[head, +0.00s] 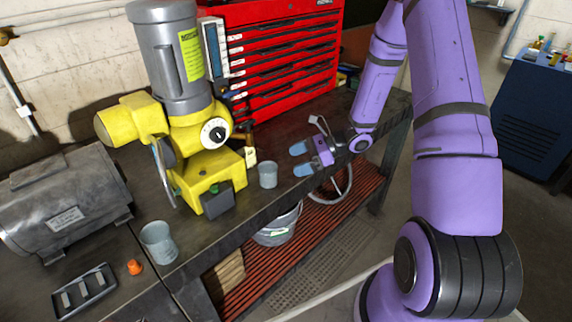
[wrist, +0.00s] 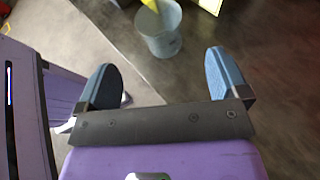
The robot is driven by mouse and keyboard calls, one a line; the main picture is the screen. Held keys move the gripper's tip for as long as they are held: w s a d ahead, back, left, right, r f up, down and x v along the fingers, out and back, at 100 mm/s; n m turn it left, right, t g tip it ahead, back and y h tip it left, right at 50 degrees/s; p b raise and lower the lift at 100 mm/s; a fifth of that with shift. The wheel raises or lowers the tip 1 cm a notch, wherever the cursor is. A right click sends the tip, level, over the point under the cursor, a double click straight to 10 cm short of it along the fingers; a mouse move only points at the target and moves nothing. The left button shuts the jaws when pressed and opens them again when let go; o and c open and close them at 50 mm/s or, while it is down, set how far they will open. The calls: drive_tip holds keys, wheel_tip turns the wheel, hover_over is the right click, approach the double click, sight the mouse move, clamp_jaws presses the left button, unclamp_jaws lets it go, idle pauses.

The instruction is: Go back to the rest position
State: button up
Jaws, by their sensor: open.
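My gripper (head: 299,160) is at the end of my purple arm, over the front edge of the workbench (head: 268,212) in the head view. Its two blue fingers are apart, with nothing between them. In the wrist view my gripper (wrist: 165,78) also shows open and empty. A small grey cup (head: 268,175) stands upright on the bench, a little left of the fingertips and apart from them. A grey cup also shows beyond the fingers in the wrist view (wrist: 160,32).
A yellow and grey motor machine (head: 205,135) stands behind the small cup. A red tool chest (head: 285,60) is at the back. At left are a grey motor (head: 65,195), another cup (head: 158,243), an orange cap (head: 135,267) and a dark tray (head: 85,292). A bucket (head: 277,232) sits below.

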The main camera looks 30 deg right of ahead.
drive_tip(key=shift+s+d+r, duration=0.1)
drive_tip(key=shift+d+r, duration=0.05)
drive_tip(key=shift+d, duration=0.2)
idle(0.3)
drive_tip(key=s+a+r+n+g+h, duration=0.25)
drive_tip(key=s+r+n, duration=0.3)
drive_tip(key=r, duration=0.45)
drive_tip(key=s+a+r+n+g+h, duration=0.2)
drive_tip(key=s+a+r+n+h, duration=0.15)
drive_tip(key=r+n, duration=0.45)
drive_tip(key=s+d+r+n+t+h, duration=0.2)
drive_tip(key=s+r+n+t+h, duration=0.3)
drive_tip(key=s+r, duration=1)
drive_tip(key=s+n+h, duration=0.1)
drive_tip(key=s+n, duration=0.1)
drive_tip(key=n, duration=0.1)
drive_tip(key=shift+s+d+n+h, duration=0.2)
drive_tip(key=shift+d+n+h, duration=0.1)
drive_tip(key=shift+n+h, duration=0.1)
